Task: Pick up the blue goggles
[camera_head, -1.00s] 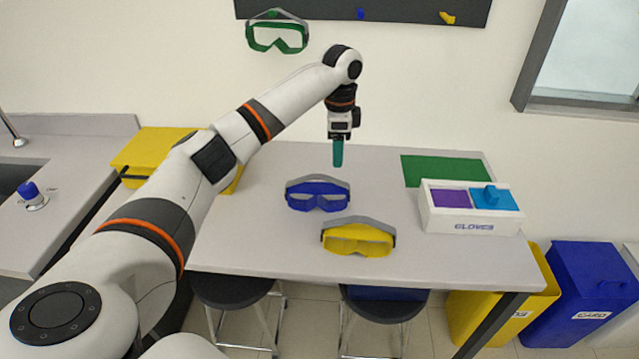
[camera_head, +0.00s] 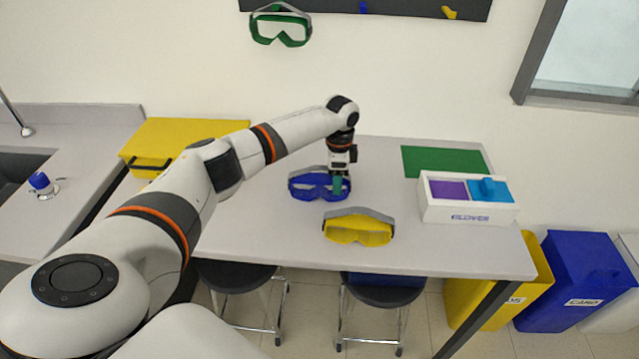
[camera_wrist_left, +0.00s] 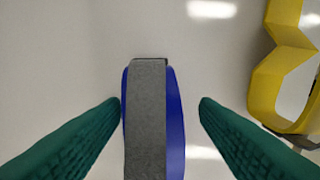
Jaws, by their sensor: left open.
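The blue goggles (camera_head: 310,188) with a grey strap lie on the table, left of the middle. My left gripper (camera_head: 338,186) is low at their right part and hides some of it. In the left wrist view the goggles (camera_wrist_left: 174,120) with their grey strap lie between my two green fingertips (camera_wrist_left: 160,103). The fingers are apart, one on each side. The left finger looks close to the goggles' edge; I cannot tell whether it touches. My right gripper is not in view.
Yellow goggles (camera_head: 358,230) lie just in front, to the right. A white glove box (camera_head: 467,208) and a green mat (camera_head: 443,160) are further right. Green goggles (camera_head: 281,28) hang on the wall. A yellow box (camera_head: 180,135) stands at the left. The table's middle right is clear.

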